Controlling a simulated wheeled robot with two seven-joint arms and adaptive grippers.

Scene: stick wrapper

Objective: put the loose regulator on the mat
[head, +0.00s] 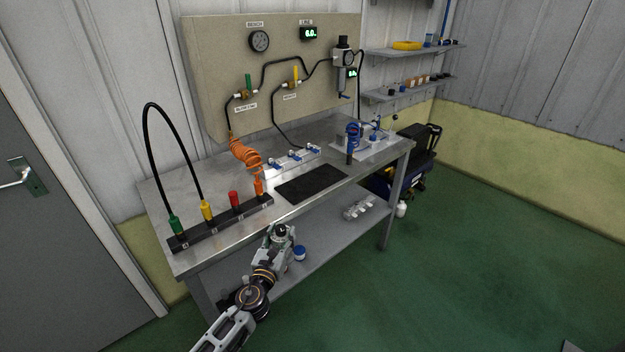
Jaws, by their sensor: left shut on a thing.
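The mat (311,182) is a flat black rectangle on the steel bench top, near the front edge, and it is bare. My left gripper (281,238) is in front of the bench's front edge, below and to the left of the mat. It is shut on a small part with a round black top, which looks like the loose regulator (281,230); the fingers hide most of it. It is apart from the mat. My right gripper is not in view.
A black manifold (222,221) with coloured fittings lies left of the mat. A valve block (292,158) with blue handles stands behind it. A fixture (365,143) with a blue coil is to the right. A blue-and-white jar (300,253) is below the bench top.

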